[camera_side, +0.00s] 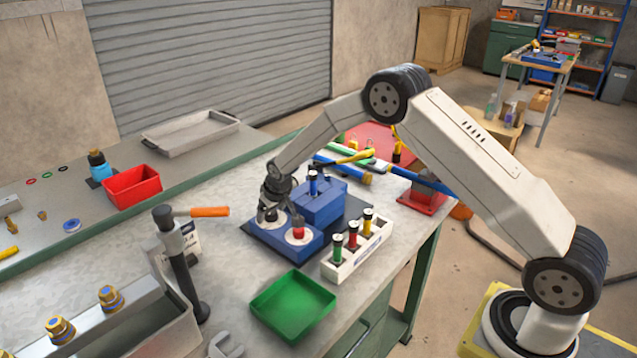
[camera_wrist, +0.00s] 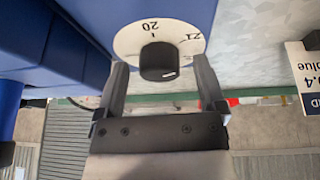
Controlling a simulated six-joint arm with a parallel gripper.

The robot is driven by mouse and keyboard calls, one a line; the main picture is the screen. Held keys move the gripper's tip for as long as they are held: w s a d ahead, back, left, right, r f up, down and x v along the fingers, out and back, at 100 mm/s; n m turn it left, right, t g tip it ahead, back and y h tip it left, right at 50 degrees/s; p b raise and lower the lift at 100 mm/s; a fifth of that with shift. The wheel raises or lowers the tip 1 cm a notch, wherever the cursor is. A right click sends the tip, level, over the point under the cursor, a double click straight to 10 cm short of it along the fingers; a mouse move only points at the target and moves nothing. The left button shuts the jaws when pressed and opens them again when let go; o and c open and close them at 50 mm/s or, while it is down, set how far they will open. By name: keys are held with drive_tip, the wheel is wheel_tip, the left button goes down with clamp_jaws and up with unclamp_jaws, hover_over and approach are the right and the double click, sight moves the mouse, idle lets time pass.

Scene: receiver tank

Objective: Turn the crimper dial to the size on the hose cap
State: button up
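The blue crimper (camera_side: 270,242) stands on the bench with two white dials on its low front part. A tick stands by the 20; the pointer is not clear. My gripper (camera_side: 273,212) is over this dial. In the wrist view my gripper (camera_wrist: 160,82) is open, one finger on each side of the knob, with gaps visible. The other dial has a red knob (camera_side: 298,231). A dark, blue-banded piece (camera_side: 313,183) stands upright in the crimper's raised block. No size is readable on it.
A white rack (camera_side: 346,266) holds several pieces with coloured bands to the right. A green tray (camera_side: 293,306) lies in front. A white card (camera_wrist: 304,75) with partly cut-off print shows at the wrist view's right edge.

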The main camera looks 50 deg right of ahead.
sight(279, 226)
drive_tip(key=shift+r, duration=0.1)
drive_tip(key=shift+v, duration=3.3)
drive_tip(key=shift+s+r, duration=0.2)
drive_tip(key=shift+r, duration=0.25)
drive_tip(key=s+a+r+g, duration=0.1)
drive_tip(key=s, duration=1.3)
drive_tip(key=s+a+r+g, duration=0.1)
drive_tip(key=s+a+r, duration=0.1)
drive_tip(key=s, duration=1.3)
drive_tip(key=shift+s+n+y, duration=0.2)
drive_tip(key=shift+n+y, duration=0.1)
drive_tip(key=shift+y, duration=0.1)
